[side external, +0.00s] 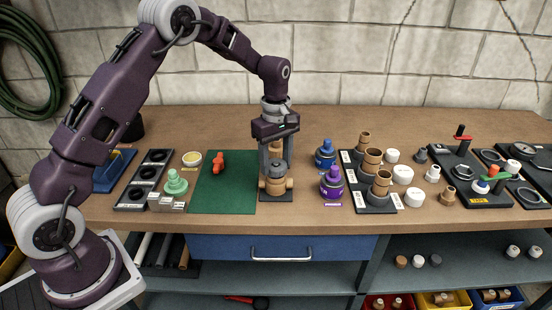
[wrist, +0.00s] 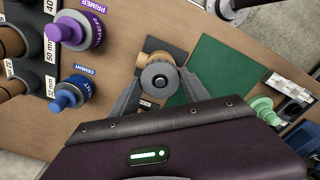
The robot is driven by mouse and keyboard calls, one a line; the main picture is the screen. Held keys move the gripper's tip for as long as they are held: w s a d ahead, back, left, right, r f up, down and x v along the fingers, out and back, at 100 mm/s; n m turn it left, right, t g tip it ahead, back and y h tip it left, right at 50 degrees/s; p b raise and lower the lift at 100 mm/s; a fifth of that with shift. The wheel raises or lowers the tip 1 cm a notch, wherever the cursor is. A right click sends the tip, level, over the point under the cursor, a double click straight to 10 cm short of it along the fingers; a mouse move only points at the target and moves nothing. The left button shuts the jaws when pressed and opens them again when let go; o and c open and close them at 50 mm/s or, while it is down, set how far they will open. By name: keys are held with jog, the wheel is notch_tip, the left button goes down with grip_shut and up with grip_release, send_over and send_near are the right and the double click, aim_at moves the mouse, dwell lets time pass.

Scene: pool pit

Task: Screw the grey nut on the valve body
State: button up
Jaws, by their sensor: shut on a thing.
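The tan valve body (side external: 276,187) stands on a dark base plate at the middle of the bench, right of the green mat. The grey nut (side external: 277,167) is at the top of the valve body, between my fingers. In the wrist view the nut (wrist: 159,79) is a round grey disc with a small centre hole, over the tan body (wrist: 178,58). My gripper (side external: 276,171) points straight down and is shut on the nut, one finger on each side. The threads between nut and body are hidden, so how far the nut is seated cannot be told.
A purple primer can (side external: 332,183) and a blue cement can (side external: 325,154) stand close to the right. Further right is a rack of brown pipe fittings (side external: 373,160). The green mat (side external: 222,190) holds a red valve-like piece (side external: 218,162); its front is clear.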

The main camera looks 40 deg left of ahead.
jog(key=shift+f, duration=1)
dwell(1.8)
jog(key=o, duration=1.8)
jog(key=shift+r, duration=3)
